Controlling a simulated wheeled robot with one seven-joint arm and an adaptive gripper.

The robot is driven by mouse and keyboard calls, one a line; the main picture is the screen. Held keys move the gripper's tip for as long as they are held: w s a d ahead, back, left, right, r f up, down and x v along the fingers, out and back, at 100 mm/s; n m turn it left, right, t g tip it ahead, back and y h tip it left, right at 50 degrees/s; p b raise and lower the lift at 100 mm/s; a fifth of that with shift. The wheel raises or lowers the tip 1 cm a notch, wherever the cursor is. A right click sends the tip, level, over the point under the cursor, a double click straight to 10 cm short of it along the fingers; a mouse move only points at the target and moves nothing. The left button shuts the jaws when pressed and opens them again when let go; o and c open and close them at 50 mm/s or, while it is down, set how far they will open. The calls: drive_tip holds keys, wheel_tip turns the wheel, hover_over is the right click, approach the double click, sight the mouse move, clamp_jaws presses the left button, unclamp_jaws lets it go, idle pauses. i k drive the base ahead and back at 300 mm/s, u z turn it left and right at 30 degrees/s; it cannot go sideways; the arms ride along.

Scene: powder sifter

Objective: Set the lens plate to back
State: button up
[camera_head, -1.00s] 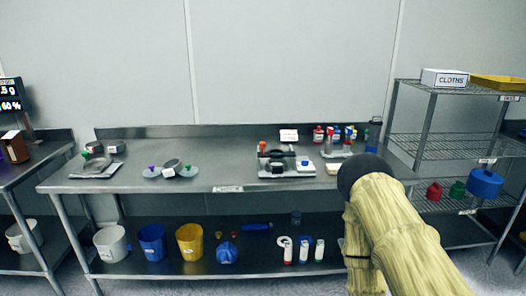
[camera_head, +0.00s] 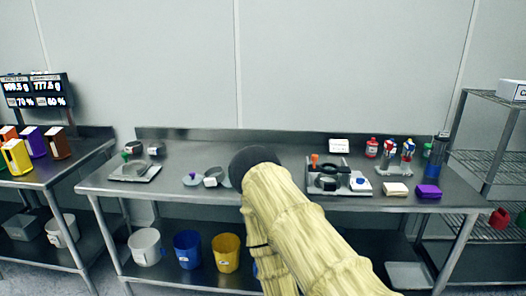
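I cannot single out the lens plate for sure. On the bench right of centre stands a grey-based device (camera_head: 343,189) with an orange knob (camera_head: 314,160) and a dark ring-shaped part (camera_head: 328,183). A small white block with a blue spot (camera_head: 361,185) sits at its right side. My arm, in a pale yellow sleeve with a dark rounded joint, rises in front of the bench, just left of the device. My gripper is not in view.
The steel bench (camera_head: 107,190) also bears a grey tray with a ring (camera_head: 135,172) at left, round sieve parts (camera_head: 197,179), a white sign (camera_head: 339,146), bottles (camera_head: 372,148), a cream block (camera_head: 396,189) and a purple block (camera_head: 428,191). Buckets (camera_head: 187,250) stand below.

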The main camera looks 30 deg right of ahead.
sight(314, 169)
drive_tip(key=u, duration=0.2)
drive_tip(key=i, duration=0.65)
drive_tip(key=z, duration=0.65)
drive_tip(key=i, duration=0.5)
drive_tip(key=z, duration=0.65)
